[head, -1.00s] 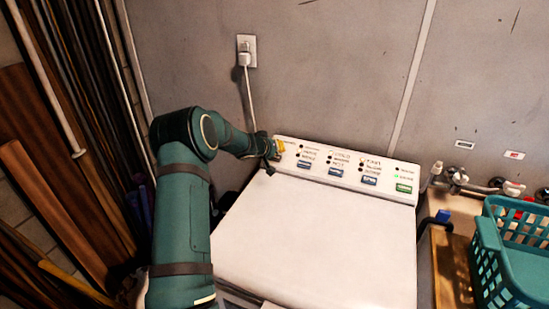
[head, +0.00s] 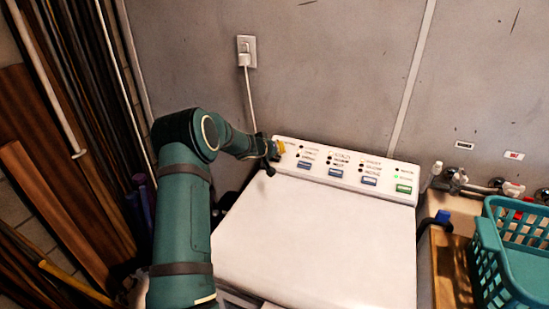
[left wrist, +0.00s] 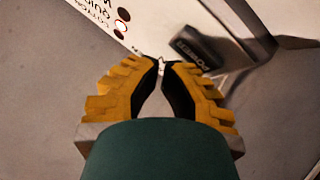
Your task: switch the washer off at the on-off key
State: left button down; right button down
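The white washer (head: 315,245) stands against the wall, with its control panel (head: 330,175) along the back edge. My left gripper (head: 278,148) is at the panel's left end and covers that part in the head view. In the left wrist view, its yellow fingers (left wrist: 162,64) are shut, with dark tips together and nothing visible between them. A dark key marked POWER (left wrist: 192,47) lies right beside the tips; I cannot tell whether they touch it. A small green light (head: 396,177) shows at the panel's right end. My right gripper is not in view.
Several blue keys and a green key (head: 404,189) sit along the panel. A wall outlet (head: 246,50) with a white cord is behind. Taps (head: 458,176) and a teal basket (head: 487,265) are at the right. Wooden boards (head: 45,210) lean at the left.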

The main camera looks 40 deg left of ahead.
pick_arm(q)
jog(key=shift+w+f, duration=0.1)
jog(key=shift+f, duration=0.15)
jog(key=shift+w+a+f+p, duration=0.1)
jog(key=shift+f+p, duration=0.1)
jog(key=shift+p, duration=0.1)
dwell(0.5)
jog(key=shift+f, duration=0.45)
dwell(0.8)
jog(key=shift+r+p, duration=0.6)
jog(key=shift+p, duration=0.25)
jog(key=shift+s+r, duration=0.2)
jog(key=shift+r, duration=0.1)
jog(key=r+p, duration=0.1)
jog(key=s+r+p, duration=0.1)
jog(key=r, duration=0.1)
jog(key=s+r+p, duration=0.1)
jog(key=p, duration=0.1)
jog(key=shift+d+r, duration=0.3)
jog(key=shift+d, duration=0.1)
